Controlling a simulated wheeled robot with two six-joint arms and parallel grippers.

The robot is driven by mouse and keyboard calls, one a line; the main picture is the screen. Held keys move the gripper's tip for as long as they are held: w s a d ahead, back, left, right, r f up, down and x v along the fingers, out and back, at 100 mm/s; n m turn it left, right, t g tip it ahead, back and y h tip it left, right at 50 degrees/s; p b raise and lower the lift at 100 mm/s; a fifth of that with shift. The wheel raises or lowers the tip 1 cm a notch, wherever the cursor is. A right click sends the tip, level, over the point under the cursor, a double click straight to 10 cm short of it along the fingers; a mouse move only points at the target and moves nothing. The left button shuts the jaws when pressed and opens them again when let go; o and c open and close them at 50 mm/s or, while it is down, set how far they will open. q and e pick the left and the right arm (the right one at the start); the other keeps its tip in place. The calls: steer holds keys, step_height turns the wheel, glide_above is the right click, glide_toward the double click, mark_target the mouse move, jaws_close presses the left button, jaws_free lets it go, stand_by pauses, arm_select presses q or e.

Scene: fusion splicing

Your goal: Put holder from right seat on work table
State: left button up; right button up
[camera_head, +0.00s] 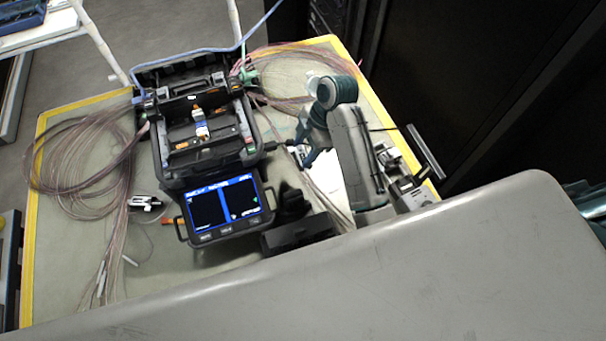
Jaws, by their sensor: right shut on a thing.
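The fusion splicer (166,165) stands open on the work table (75,268), with its lit screen (225,205) facing me. Its middle holds small white, blue and orange parts; which of them is a seat or a holder is too small to tell. My right gripper (304,154) is to the right of the splicer, above the table, its arm reaching in from the lower right. It is shut on a small dark thing, likely the holder (290,142), which is mostly hidden by the fingers. My left gripper is out of view.
Coiled fibres (75,160) lie left of the splicer, and more coils (290,65) lie behind it. A white sheet (327,175) lies under my right arm. Small grey devices (412,193) stand at the right edge. A blue cable (205,50) crosses behind the splicer.

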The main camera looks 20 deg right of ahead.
steer(key=shift+r+p, duration=0.5)
steer(key=shift+p, duration=0.65)
steer(key=shift+f+h+p, duration=0.1)
steer(key=shift+h+p, duration=0.2)
steer(key=shift+p, duration=0.1)
steer(key=shift+f, duration=0.25)
step_height(320, 180, down, 9)
steer(key=p, duration=0.3)
steer(key=shift+f, duration=0.2)
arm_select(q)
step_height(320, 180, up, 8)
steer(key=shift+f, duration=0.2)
arm_select(e)
steer(key=shift+f, duration=0.35)
steer(key=shift+f, duration=0.1)
steer(key=o, duration=1)
